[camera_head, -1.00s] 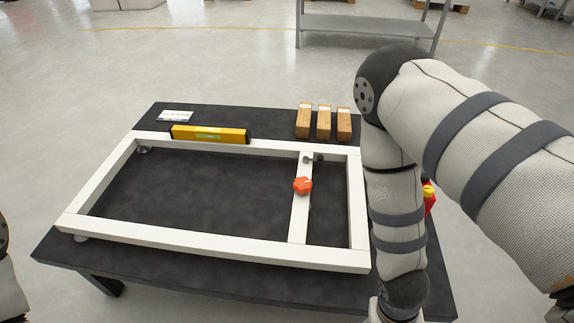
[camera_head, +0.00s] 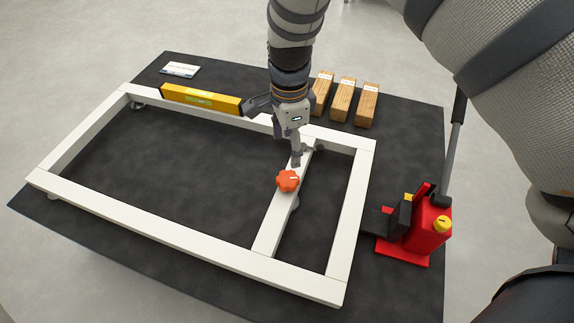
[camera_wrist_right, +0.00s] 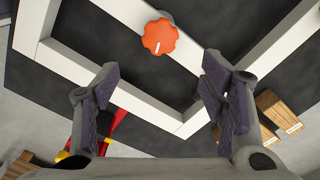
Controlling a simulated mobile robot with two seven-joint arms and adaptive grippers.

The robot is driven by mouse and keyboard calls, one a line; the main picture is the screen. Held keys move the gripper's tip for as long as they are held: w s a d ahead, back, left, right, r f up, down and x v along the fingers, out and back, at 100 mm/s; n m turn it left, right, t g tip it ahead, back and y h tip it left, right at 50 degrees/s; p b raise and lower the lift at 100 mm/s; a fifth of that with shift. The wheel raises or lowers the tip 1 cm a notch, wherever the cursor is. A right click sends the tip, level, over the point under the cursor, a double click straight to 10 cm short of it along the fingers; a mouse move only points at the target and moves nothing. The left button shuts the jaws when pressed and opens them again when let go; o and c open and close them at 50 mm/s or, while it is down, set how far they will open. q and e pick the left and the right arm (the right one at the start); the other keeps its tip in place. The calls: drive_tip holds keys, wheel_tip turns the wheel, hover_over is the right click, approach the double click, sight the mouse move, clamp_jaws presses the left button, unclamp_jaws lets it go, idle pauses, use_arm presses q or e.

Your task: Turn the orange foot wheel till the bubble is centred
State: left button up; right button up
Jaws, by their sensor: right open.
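The orange foot wheel (camera_head: 288,180) sits on the short crossbar of the white frame (camera_head: 200,238). In the right wrist view the wheel (camera_wrist_right: 160,37) shows a white mark and lies beyond the fingertips. My right gripper (camera_head: 278,132) is open and empty above the crossbar, just behind the wheel and apart from it. Its two dark finger pads (camera_wrist_right: 168,92) stand wide apart in the wrist view. A yellow spirit level (camera_head: 201,99) lies on the frame's far rail, with a green vial; the bubble is too small to read. My left gripper is out of view.
A red jack-like device with a yellow cap (camera_head: 427,232) stands at the right. A white card (camera_head: 180,69) lies at the back left.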

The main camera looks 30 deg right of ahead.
sight(288, 178)
wheel_tip(288, 178, down, 12)
drive_tip(key=shift+a+r+b, duration=0.1)
drive_tip(key=shift+a+b, duration=0.05)
drive_tip(key=shift+b, duration=0.65)
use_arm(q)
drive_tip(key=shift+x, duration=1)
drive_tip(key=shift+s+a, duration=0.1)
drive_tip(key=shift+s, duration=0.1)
use_arm(e)
drive_tip(key=c, duration=1.2)
